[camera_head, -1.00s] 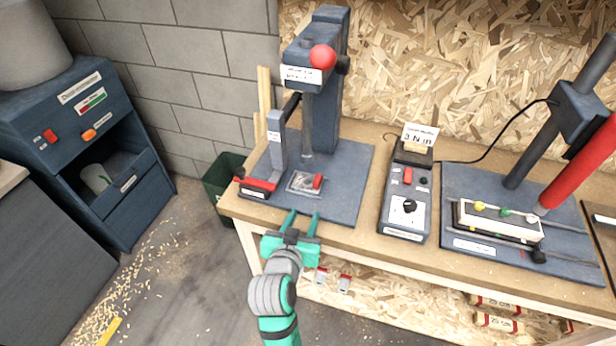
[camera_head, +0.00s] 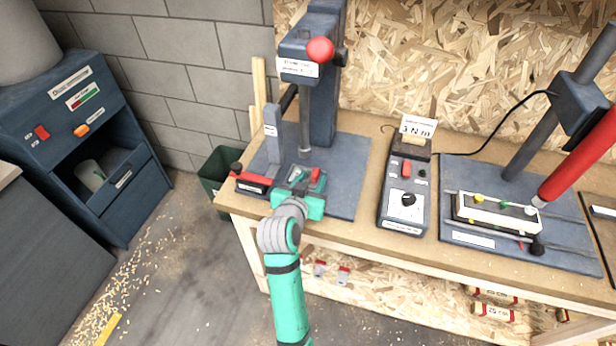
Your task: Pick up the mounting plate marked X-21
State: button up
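A small light plate (camera_head: 301,174) with a red part (camera_head: 315,174) lies on the dark base of the lever press, below its ram. Most of it is now hidden by my gripper. I cannot read any X-21 mark, so I cannot tell if this is the mounting plate named. My green gripper (camera_head: 300,181) is over the front of the press base, its fingers at the plate. The view is too small to tell whether the fingers are closed on it.
The lever press (camera_head: 325,100) with its red knob rises just behind my gripper. A torque tester (camera_head: 405,195) stands to the right, then a fixture (camera_head: 497,214) on a dark base. A red-handled block (camera_head: 252,183) sits left. A green bin (camera_head: 217,170) stands left of the bench.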

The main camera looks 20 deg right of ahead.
aim_at(314, 176)
jog(key=shift+x, duration=1.8)
grip_shut()
jog(key=shift+r, duration=0.1)
